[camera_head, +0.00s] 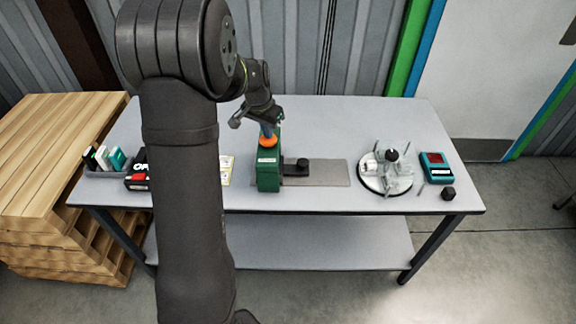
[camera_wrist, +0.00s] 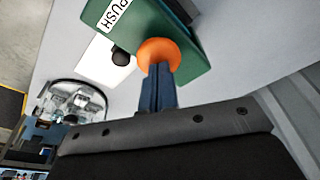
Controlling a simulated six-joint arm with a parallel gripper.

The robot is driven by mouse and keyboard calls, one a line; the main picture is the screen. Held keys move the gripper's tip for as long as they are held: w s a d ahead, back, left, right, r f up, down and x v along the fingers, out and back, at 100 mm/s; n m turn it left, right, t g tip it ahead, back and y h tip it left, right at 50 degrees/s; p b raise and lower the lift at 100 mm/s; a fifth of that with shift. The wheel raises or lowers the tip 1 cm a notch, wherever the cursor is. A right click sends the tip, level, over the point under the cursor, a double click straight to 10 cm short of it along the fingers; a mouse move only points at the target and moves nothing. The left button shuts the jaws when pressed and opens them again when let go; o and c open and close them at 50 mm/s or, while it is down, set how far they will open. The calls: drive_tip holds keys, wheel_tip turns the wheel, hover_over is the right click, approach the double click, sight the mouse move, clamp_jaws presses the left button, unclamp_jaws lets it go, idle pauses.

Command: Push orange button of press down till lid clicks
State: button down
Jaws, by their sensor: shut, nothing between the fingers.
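The press (camera_head: 268,172) is a green upright body with a white label, standing on a grey base plate (camera_head: 330,173) on the table. Its orange button (camera_head: 268,141) is on top, and it also shows in the wrist view (camera_wrist: 158,53) beside the PUSH label (camera_wrist: 115,14). A small black round piece (camera_head: 302,163) sits on the plate right of the body. My gripper (camera_head: 268,130) is shut and empty, pointing down at the orange button. In the wrist view its blue fingertips (camera_wrist: 158,72) overlap the button; I cannot tell whether they touch it.
A grey bin (camera_head: 103,172) with cartons and a black box stand at the left. Pallets (camera_head: 50,190) adjoin the table.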

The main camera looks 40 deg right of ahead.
idle(0.3)
wheel_tip(320, 180, up, 9)
idle(1.0)
drive_tip(key=shift+f, duration=3.55)
drive_tip(key=c, duration=0.6)
unclamp_jaws()
drive_tip(key=shift+s, duration=0.1)
drive_tip(key=shift+c, duration=0.2)
drive_tip(key=o, duration=0.6)
drive_tip(key=shift+s+a+r+n+t, duration=0.2)
drive_tip(key=shift+s+r+n, duration=0.15)
drive_tip(key=shift+s+r, duration=0.15)
drive_tip(key=shift+s+a+r+n+t, duration=0.15)
drive_tip(key=shift+s+r+n, duration=0.2)
drive_tip(key=shift+s, duration=0.25)
drive_tip(key=shift+o, duration=0.2)
drive_tip(key=s+a+r+n+t+h, duration=0.1)
drive_tip(key=s+a+r+n+t, duration=0.15)
drive_tip(key=s+r+n, duration=0.35)
wheel_tip(320, 180, down, 11)
drive_tip(key=w+d+m, duration=0.1)
drive_tip(key=w+d, duration=0.1)
drive_tip(key=shift+f+g, duration=0.15)
drive_tip(key=shift+g, duration=0.15)
